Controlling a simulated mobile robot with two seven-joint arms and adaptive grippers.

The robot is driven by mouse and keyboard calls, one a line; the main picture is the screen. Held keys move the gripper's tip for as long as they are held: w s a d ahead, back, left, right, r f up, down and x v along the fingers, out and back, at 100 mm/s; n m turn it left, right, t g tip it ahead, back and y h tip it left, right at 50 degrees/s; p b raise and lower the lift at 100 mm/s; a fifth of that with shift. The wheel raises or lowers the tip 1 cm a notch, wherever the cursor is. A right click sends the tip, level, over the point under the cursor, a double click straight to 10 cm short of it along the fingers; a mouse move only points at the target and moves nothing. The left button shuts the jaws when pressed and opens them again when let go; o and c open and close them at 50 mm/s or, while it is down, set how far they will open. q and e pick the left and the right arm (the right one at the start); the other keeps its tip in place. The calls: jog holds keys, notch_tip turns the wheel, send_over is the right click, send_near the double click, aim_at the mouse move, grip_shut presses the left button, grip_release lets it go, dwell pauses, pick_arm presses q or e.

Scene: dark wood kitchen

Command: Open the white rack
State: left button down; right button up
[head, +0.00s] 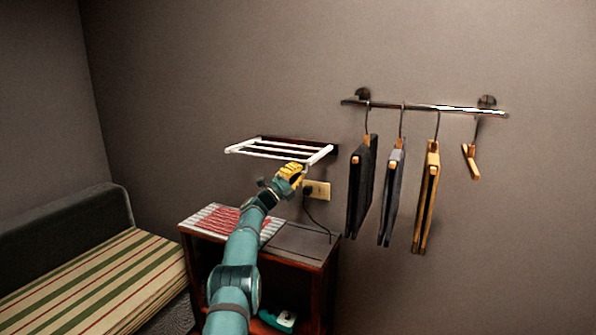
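The white rack (275,154) is fixed to the wall in the head view, left of the hanging rail. Its white bars stand out from a dark wall mount, about level, with gaps between them. My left gripper (293,172), with yellow fingers, is just below the rack's right front part. The fingers overlap or nearly meet the rack's edge in the picture; I cannot tell whether they touch it. The fingers are small and seen from behind, so their opening is unclear. My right gripper is not in view.
A wooden cabinet (305,243) with a red-and-white cloth (222,219) stands below the rack. A wall socket (318,190) with a cord is close right of the gripper. A metal rail (425,106) with hangers and clothes is at right. A striped bench (95,280) is at left.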

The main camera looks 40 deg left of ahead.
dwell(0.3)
pick_arm(q)
jog(key=c, duration=1.1)
grip_release()
jog(key=shift+w, duration=0.15)
jog(key=shift+d+r, duration=0.1)
jog(key=shift+r, duration=0.05)
jog(key=shift+s+f, duration=0.2)
jog(key=shift+s, duration=0.05)
jog(key=v, duration=1.1)
jog(key=shift+s+f, duration=0.15)
jog(key=shift+s, duration=0.2)
